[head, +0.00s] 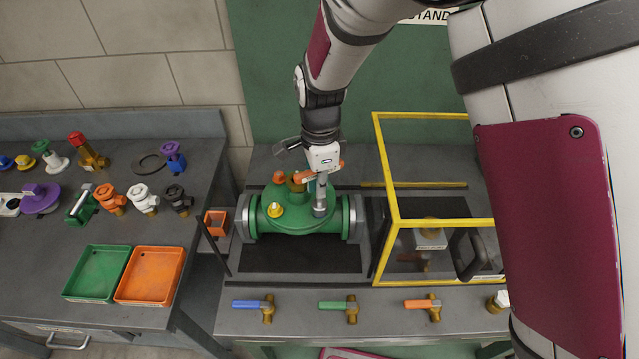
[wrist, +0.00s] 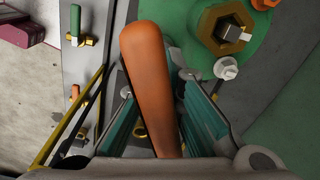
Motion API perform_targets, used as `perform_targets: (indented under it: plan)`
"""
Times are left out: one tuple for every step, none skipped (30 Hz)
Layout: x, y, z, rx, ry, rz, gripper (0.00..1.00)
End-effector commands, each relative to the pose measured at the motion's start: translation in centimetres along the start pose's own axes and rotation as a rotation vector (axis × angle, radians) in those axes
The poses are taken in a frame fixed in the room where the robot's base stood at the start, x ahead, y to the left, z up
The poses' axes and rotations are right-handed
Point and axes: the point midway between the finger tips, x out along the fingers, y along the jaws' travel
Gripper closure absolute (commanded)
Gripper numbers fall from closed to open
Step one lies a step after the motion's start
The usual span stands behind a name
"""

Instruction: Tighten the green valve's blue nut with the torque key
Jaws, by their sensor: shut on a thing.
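No blue nut can be made out. In the wrist view the valve (wrist: 262,50) shows a brass hex nut with a grey square stem (wrist: 230,33) and a pale small nut (wrist: 225,69). My gripper (head: 321,204) is over the valve's right part, shut on an orange handle (wrist: 150,75). Its teal-padded fingers stand either side of the handle; its working end is hidden, so I cannot tell if this is the torque key.
A yellow-framed clear enclosure (head: 392,222) stands close to the right of the valve. The left table holds several fittings, a green tray (head: 96,296) and an orange tray (head: 150,298).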

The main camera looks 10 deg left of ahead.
Motion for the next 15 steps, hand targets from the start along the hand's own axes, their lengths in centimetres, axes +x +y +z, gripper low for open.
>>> perform_targets:
  plan:
    - [0.00,-0.11,-0.07,0.001,0.001,-0.003,1.00]
    - [0.00,-0.11,-0.07,0.001,0.001,-0.003,1.00]
    - [-0.01,-0.11,-0.07,0.001,0.001,-0.003,1.00]
    - [-0.03,-0.11,-0.07,0.001,0.000,-0.003,1.00]
    - [-0.06,-0.11,-0.07,0.001,0.000,-0.003,1.00]
    - [-0.12,-0.11,-0.06,0.000,0.000,-0.003,1.00]
    - [-0.17,-0.11,-0.06,0.000,0.000,-0.003,1.00]
    - [-0.24,-0.11,-0.06,0.000,0.000,-0.003,1.00]
    - [-0.35,-0.12,-0.05,0.000,0.000,-0.003,1.00]
    - [-0.43,-0.12,-0.05,0.000,0.000,-0.003,1.00]
    - [-0.52,-0.12,-0.05,0.000,0.000,-0.003,1.00]
    - [-0.65,-0.12,-0.04,0.000,0.000,-0.003,1.00]
    - [-0.73,-0.12,-0.04,0.000,0.000,-0.004,1.00]
    - [-0.82,-0.13,-0.04,0.000,0.000,-0.004,1.00]
    - [-0.93,-0.13,-0.04,0.000,0.000,-0.004,1.00]
